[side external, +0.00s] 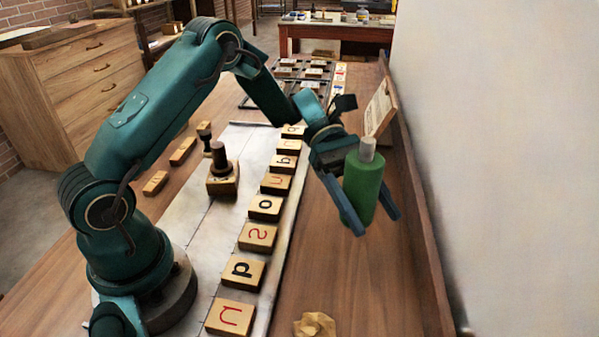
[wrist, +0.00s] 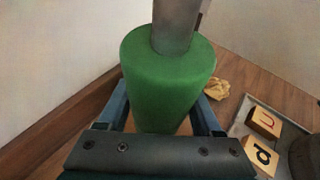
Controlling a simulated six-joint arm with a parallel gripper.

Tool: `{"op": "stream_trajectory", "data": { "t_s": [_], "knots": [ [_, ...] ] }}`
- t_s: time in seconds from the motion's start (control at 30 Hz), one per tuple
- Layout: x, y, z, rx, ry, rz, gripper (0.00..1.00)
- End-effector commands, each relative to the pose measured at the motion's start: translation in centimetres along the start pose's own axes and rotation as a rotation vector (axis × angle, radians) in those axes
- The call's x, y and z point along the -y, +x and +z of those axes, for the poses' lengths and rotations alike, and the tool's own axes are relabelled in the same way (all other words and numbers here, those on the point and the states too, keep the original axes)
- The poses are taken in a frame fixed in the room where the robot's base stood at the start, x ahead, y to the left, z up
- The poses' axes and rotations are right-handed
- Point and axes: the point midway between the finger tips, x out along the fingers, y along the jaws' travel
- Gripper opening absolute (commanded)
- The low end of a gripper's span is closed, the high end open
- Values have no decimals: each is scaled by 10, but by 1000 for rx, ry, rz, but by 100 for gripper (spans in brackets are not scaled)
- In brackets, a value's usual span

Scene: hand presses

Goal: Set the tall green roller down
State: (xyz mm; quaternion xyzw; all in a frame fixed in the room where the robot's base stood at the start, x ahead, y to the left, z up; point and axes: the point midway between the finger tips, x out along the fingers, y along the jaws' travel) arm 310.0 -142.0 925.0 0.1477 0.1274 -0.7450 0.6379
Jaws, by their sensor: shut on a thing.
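The tall green roller (side external: 364,184) is a green cylinder with a grey stub on its top end. My gripper (side external: 374,225) is shut on it, with one blue finger on each side. In the side external view the roller stands roughly upright, leaning slightly, at the right side of the wooden table (side external: 372,290). I cannot tell whether its lower end touches the table. In the wrist view the roller (wrist: 168,75) fills the middle between the fingers, grey stub toward the top, and its lower part is hidden by my gripper.
A row of letter blocks (side external: 258,237) lies along a pale board (side external: 200,245), with a dark-handled stamp (side external: 221,172) on it. A crumpled paper (side external: 315,325) lies near the front edge. A wooden ledge (side external: 420,215) and white wall (side external: 500,150) border the right. Bare table lies between board and ledge.

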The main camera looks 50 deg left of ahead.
Motion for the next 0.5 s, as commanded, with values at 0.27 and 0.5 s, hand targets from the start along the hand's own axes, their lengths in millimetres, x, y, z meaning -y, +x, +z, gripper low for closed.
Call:
{"op": "stream_trajectory", "data": {
  "t_s": [0.27, 0.5],
  "knots": [
    [-5, 57, -8, 2, 1, -5, 0],
    [-6, 70, -18, 1, -2, -3, 0]
  ]
}}
